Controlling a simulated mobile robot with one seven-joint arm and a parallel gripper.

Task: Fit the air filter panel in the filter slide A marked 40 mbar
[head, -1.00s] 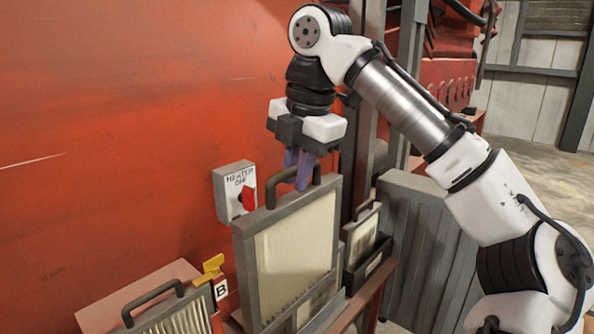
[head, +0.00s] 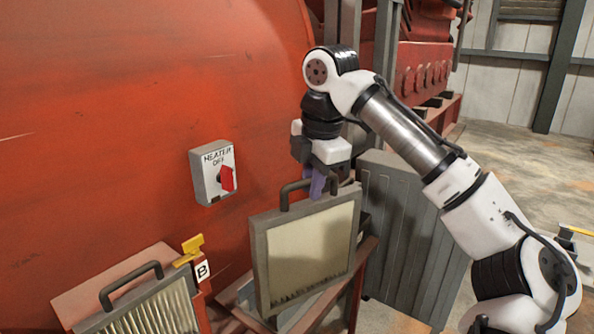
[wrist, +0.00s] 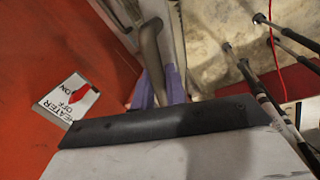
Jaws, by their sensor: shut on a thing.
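The panel hangs roughly upright, slightly tilted, in front of a low stand. In the wrist view, the purple fingertips (wrist: 160,88) are at the dark handle (wrist: 152,45). A slide marked B (head: 202,271), with a yellow latch (head: 188,250), is at lower left and holds another handled filter (head: 155,318). No mark A or 40 mbar reading shows. The held panel hides much of the stand behind it.
A heater switch box (head: 213,172) with a red lever is on the red engine casing (head: 120,120), left of the panel. A grey ribbed cabinet (head: 400,240) stands close on the right. Open concrete floor (head: 500,170) lies farther right.

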